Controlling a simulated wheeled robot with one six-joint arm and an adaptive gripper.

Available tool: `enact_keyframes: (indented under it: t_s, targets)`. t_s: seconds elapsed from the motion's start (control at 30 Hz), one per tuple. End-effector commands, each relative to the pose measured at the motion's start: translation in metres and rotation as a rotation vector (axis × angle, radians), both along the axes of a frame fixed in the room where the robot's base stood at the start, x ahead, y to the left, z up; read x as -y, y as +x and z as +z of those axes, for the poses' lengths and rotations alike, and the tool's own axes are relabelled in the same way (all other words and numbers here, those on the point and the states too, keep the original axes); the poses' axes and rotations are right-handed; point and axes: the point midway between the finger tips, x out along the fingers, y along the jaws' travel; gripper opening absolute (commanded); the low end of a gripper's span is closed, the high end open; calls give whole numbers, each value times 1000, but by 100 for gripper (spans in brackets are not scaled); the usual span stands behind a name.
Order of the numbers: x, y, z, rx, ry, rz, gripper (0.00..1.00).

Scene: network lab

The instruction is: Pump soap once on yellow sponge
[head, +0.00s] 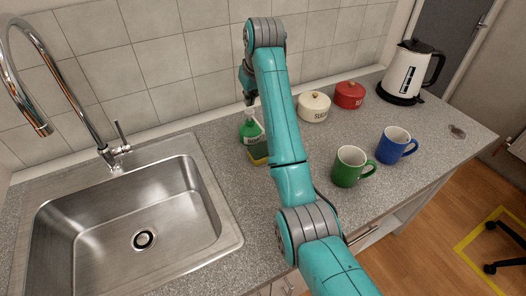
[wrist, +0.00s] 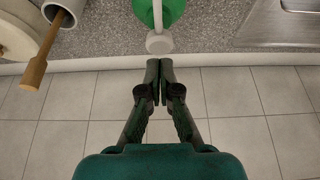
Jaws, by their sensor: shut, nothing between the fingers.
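The green soap bottle (head: 250,131) stands on the counter right of the sink, partly behind my arm. In the wrist view the bottle (wrist: 173,9) shows at the top edge, with its white pump head (wrist: 159,43). The yellow sponge (head: 259,161) seems to lie at the near side of the bottle, mostly hidden by my arm; I cannot make it out in the wrist view. My gripper (head: 248,98) points down above the bottle. Its fingers (wrist: 160,64) are together and empty, with the tips close to the pump head. I cannot tell whether they touch it.
The sink (head: 135,215) and tap (head: 75,85) are to the left. White (head: 314,106) and red (head: 349,94) canisters, a green mug (head: 351,167), a blue mug (head: 395,145) and a kettle (head: 409,72) stand to the right. The tiled wall (head: 150,70) is close behind.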

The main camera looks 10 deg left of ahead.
Motion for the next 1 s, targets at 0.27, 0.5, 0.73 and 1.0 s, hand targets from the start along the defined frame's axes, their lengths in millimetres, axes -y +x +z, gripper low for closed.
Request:
enact_keyframes:
  t_s: [0.27,0.5,0.73,1.0]
  targets:
    - [0,0,0,0,0,0,0]
    - [0,0,-1,0,0,0,0]
    - [0,0,-7,0,0,0,0]
    - [0,0,-15,0,0,0,0]
